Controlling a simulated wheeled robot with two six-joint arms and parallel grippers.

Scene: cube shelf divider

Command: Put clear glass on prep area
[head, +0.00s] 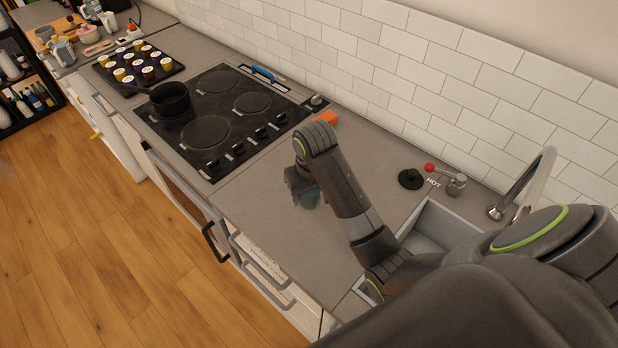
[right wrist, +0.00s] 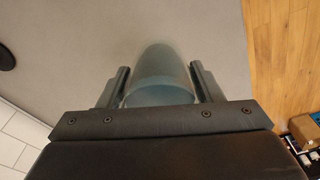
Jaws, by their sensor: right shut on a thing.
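A clear, bluish glass (right wrist: 162,75) sits between the two fingers of my right gripper (right wrist: 161,88) in the right wrist view, and the fingers are shut on it. In the head view my right gripper (head: 303,186) is over the grey counter (head: 268,222), between the stove and the sink. The glass (head: 309,199) shows there only in part, below the gripper. I cannot tell whether it touches the counter. My left gripper is not in view.
A black stove (head: 222,115) with a dark pot (head: 171,103) lies left of the gripper. An orange item (head: 324,118) lies near the wall. A black round stopper (head: 410,179), the tap (head: 528,180) and the sink (head: 436,226) are to the right. The counter around the gripper is clear.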

